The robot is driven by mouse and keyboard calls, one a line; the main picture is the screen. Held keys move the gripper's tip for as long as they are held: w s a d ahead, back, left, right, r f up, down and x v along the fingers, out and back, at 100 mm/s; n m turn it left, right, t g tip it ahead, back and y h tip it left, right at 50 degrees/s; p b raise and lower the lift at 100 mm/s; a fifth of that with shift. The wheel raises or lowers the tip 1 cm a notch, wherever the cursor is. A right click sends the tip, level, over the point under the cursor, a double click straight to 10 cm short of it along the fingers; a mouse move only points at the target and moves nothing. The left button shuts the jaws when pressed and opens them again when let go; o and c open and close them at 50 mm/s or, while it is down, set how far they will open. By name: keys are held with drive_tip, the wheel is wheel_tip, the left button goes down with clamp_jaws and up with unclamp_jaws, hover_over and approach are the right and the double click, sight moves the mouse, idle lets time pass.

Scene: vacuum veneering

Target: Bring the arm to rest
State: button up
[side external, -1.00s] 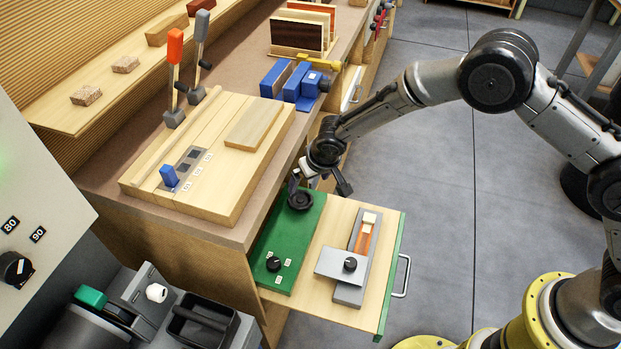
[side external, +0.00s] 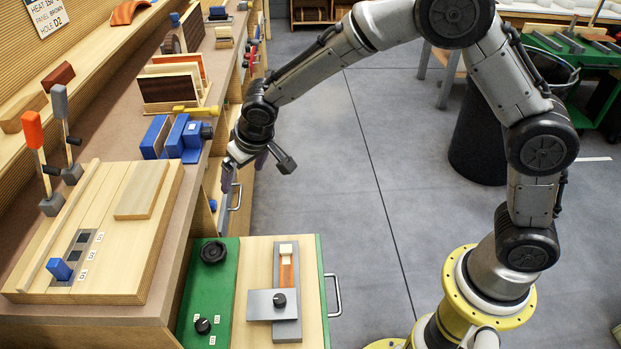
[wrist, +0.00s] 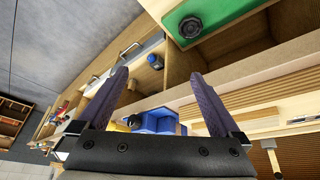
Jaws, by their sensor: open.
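My gripper (side external: 262,155) is in the air beside the bench front, above and behind the pulled-out drawer. In the wrist view my gripper (wrist: 160,100) shows two purple fingers spread wide with nothing between them. My arm arches up from its yellow base at the right and bends down to the gripper. The green panel also shows at the top of the wrist view (wrist: 225,15).
The bench (side external: 185,215) carries a wooden board (side external: 100,230) with a blue block, a blue vise (side external: 185,138) and a rack of panels (side external: 170,85). Two levers stand behind the board. A black bin (side external: 478,135) stands on the floor. The floor between bench and base is clear.

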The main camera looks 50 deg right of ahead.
drive_tip(key=s+d+r, duration=1.2)
drive_tip(key=s+r, duration=0.2)
drive_tip(key=s, duration=0.1)
drive_tip(key=s+d, duration=0.3)
drive_tip(key=s, duration=1.5)
drive_tip(key=shift+d+f+t, duration=0.15)
drive_tip(key=shift+f+t, duration=0.05)
drive_tip(key=shift+t, duration=0.2)
